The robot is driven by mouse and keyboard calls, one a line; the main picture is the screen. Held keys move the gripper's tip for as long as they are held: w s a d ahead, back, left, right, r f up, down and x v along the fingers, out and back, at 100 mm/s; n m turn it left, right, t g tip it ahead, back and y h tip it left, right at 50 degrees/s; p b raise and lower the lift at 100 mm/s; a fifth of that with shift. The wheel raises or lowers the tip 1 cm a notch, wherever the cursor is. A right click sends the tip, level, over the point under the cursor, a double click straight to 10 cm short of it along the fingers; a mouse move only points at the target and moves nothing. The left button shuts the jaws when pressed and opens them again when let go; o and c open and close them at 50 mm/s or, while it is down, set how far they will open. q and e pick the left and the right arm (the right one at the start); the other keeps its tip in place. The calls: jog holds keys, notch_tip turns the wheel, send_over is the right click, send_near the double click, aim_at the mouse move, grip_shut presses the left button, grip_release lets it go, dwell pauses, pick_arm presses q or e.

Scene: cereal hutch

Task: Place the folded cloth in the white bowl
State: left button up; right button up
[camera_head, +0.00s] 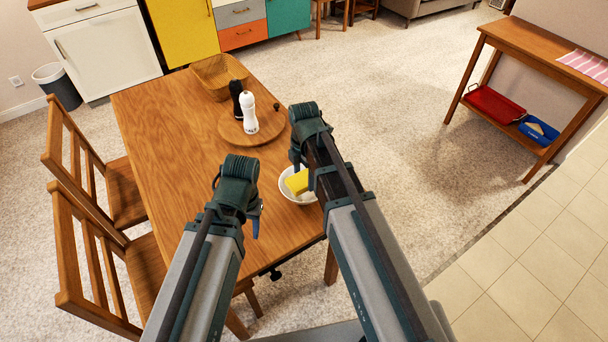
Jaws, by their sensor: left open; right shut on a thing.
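The yellow folded cloth (297,181) shows at the white bowl (300,199), near the right edge of the wooden table. It appears within the bowl's rim from above; I cannot tell if it rests on the bowl's bottom. My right gripper (304,170) is over the bowl and shut on the cloth. The gripper and its arm hide part of both cloth and bowl. My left gripper (237,205) is open and empty above the table, left of the bowl.
A round wooden board (265,130) holds a white mill (249,112) and a black mill (236,95). A woven basket (212,80) stands behind. Chairs (90,165) line the table's left side. A side table (515,38) at right holds a red tray (492,104). The table's left half (165,150) is clear.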

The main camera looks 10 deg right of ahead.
aim_at(304, 178)
pick_arm(q)
jog(key=shift+f, duration=0.2)
pick_arm(e)
jog(key=shift+f, duration=0.2)
jog(key=o, duration=1)
pick_arm(q)
jog(key=shift+r, duration=0.15)
pick_arm(e)
jog(key=shift+r, duration=0.1)
notch_tip(304, 178, up, 7)
jog(key=p, duration=0.7)
pick_arm(q)
notch_tip(304, 178, up, 7)
